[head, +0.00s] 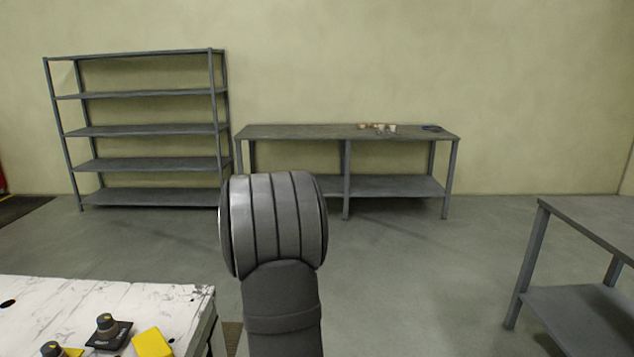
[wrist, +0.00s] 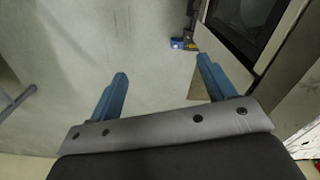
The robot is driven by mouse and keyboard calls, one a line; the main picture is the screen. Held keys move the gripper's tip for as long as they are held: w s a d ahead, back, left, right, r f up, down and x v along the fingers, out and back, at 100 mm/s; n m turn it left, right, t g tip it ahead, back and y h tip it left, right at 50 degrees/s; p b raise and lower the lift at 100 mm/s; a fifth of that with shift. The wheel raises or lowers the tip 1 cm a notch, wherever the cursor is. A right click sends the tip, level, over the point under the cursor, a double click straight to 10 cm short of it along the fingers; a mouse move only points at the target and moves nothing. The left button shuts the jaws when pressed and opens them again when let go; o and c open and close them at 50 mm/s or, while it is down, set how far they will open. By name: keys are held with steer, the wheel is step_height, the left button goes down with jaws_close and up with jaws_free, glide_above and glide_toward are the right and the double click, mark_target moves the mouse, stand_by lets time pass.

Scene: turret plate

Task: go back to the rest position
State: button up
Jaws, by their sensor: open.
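My gripper (wrist: 162,82) shows in the wrist view with its two blue fingers spread wide apart. It is open and nothing is between the fingers. Below and beyond it is pale floor. In the head view a grey link of my arm stands in the middle, and the gripper itself is not visible there.
A white marble-patterned table (head: 50,295) at lower left bears dark knobbed parts (head: 108,330) and a yellow block (head: 152,343). An empty shelf rack (head: 145,130) and a grey workbench (head: 290,132) stand by the wall. Another grey table (head: 600,222) is at right. Floor between is clear.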

steer(key=d+f+m, duration=0.4)
steer(key=d+f, duration=0.8)
steer(key=f, duration=0.1)
steer(key=a+r+n, duration=0.2)
steer(key=a+r, duration=0.5)
steer(key=a, duration=0.2)
steer(key=shift+s, duration=0.2)
